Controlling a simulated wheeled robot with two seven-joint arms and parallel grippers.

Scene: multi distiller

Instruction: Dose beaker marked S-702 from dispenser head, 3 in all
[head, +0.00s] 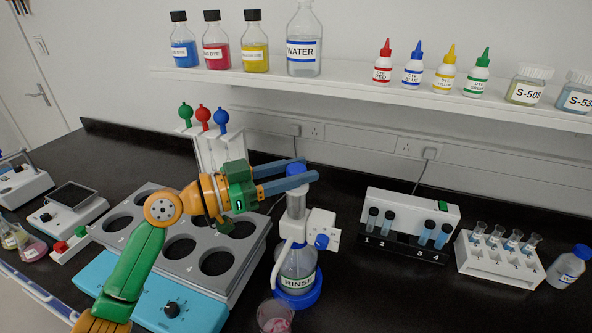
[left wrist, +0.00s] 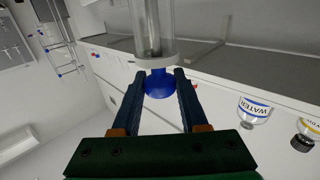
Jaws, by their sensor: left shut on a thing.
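A dispenser head (head: 296,205) with a blue top cap stands on a bottle labelled RINSE (head: 298,266), which sits in a blue ring base. My left gripper (head: 309,169) is shut on the blue top cap (head: 296,169). The left wrist view shows the cap (left wrist: 159,83) between the two fingers (left wrist: 158,92), with the clear dispenser barrel (left wrist: 153,30) adjoining it. A small beaker (head: 275,317) with pink contents stands at the lower front of the bottle, partly cut off by the frame's bottom edge. No S-702 mark is readable on it. My right gripper is out of view.
A grey rack with large round holes (head: 149,195) and a blue front lies under my left arm. A vial block (head: 409,213) and a white tube rack (head: 512,262) stand at right. A shelf (head: 350,82) with bottles runs above. Clear bench lies at front right.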

